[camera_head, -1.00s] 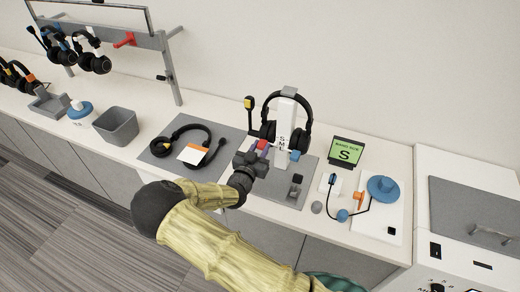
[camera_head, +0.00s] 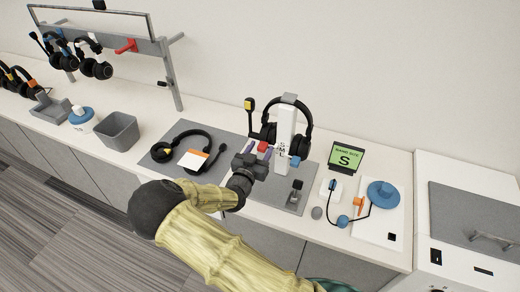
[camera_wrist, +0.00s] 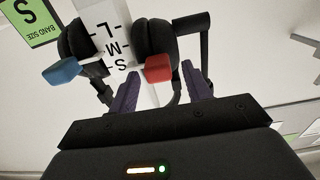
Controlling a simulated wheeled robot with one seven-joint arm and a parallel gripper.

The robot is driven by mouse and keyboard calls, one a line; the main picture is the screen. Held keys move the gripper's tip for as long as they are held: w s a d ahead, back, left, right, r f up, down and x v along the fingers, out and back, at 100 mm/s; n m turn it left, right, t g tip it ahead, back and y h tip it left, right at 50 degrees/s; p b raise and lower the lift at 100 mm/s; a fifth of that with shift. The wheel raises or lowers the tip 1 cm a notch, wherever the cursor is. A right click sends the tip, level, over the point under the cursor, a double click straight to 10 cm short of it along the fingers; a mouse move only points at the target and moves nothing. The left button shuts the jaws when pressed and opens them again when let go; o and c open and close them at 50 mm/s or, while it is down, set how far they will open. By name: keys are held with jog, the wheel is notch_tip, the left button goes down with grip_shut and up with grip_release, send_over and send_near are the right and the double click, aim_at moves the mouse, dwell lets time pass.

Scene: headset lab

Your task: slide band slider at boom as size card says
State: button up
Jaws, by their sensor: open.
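A black headset (camera_head: 306,125) hangs on a white post (camera_head: 287,125) marked S, M and L. The yellow-tipped boom (camera_head: 249,104) rises on its left side. A red slider (camera_head: 263,147) is on the boom side and a blue slider (camera_head: 295,161) on the other. In the upside-down wrist view, the red slider (camera_wrist: 158,68) looks about level with the S mark.
A second headset (camera_head: 183,140) lies on the grey mat at left, beside a grey bin (camera_head: 117,130). Right of the post are a small device with a blue disc (camera_head: 383,194) and a white machine (camera_head: 470,225). A headset rack (camera_head: 165,60) stands at back left.

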jog(key=b+v, duration=0.3)
jog(key=v, duration=1.4)
jog(key=shift+w, duration=0.15)
jog(key=w+d+f+g+y+p, duration=0.1)
jog(key=w+d+g+y+p, duration=0.2)
jog(key=d+g, duration=0.55)
jog(key=s+d+r+n+g+y, duration=0.1)
jog(key=s+d+r+n+g, duration=0.1)
jog(key=s+d+r, duration=0.3)
jog(key=s+d+r+n+g+y, duration=0.2)
jog(key=s+d+r+g, duration=0.2)
jog(key=s+d, duration=0.4)
jog(key=d+r, duration=0.1)
jog(key=d, duration=0.1)
jog(key=shift+s+d+r+p, duration=0.2)
jog(key=shift+d+p, duration=0.05)
jog(key=shift+p, duration=0.05)
